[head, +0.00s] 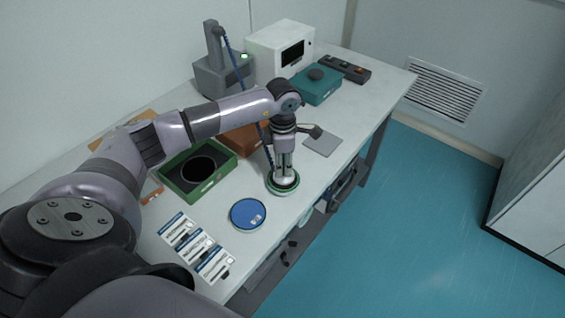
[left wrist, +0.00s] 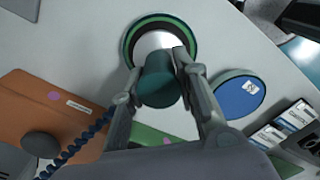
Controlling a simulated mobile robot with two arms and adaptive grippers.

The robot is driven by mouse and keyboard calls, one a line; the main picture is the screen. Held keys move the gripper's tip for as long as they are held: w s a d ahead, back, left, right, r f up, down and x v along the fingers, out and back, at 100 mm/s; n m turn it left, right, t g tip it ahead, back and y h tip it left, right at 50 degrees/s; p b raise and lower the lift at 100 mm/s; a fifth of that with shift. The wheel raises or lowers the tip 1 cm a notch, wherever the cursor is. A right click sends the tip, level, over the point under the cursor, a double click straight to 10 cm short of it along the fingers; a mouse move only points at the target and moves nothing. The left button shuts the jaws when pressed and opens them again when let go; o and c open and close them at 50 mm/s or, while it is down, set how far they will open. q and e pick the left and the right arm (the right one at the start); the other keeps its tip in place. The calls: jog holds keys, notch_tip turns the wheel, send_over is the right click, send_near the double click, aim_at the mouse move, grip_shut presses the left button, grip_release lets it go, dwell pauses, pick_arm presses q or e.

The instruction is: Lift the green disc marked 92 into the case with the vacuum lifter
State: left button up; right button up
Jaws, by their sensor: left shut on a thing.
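My left gripper (head: 284,160) is shut on the vacuum lifter's dark green handle (left wrist: 159,80), pointing down over the table. The lifter's pale suction head (left wrist: 152,42) is over the green disc (head: 283,188), inside its rim. The disc also shows in the left wrist view (left wrist: 189,38). The lifter hides the disc's middle, and I cannot read its number. I cannot tell whether the disc touches the table. The green case (head: 222,172), open with a round recess in black lining, lies left of the disc. My right gripper is not in view.
A blue disc (head: 247,214) lies nearer, close to several labelled cards (head: 198,246). A brown box (head: 240,140) stands behind the green case. A blue coiled hose (head: 243,87) runs from a grey post unit (head: 211,78). A grey plate (head: 323,144) lies beyond the lifter.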

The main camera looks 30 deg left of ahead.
pick_arm(q)
jog(key=c, duration=0.4)
grip_shut()
jog(key=shift+r+p, duration=0.55)
jog(key=shift+r, duration=0.3)
jog(key=shift+r+p, duration=1.55)
jog(key=shift+r, duration=1.35)
jog(key=shift+a+f, duration=0.1)
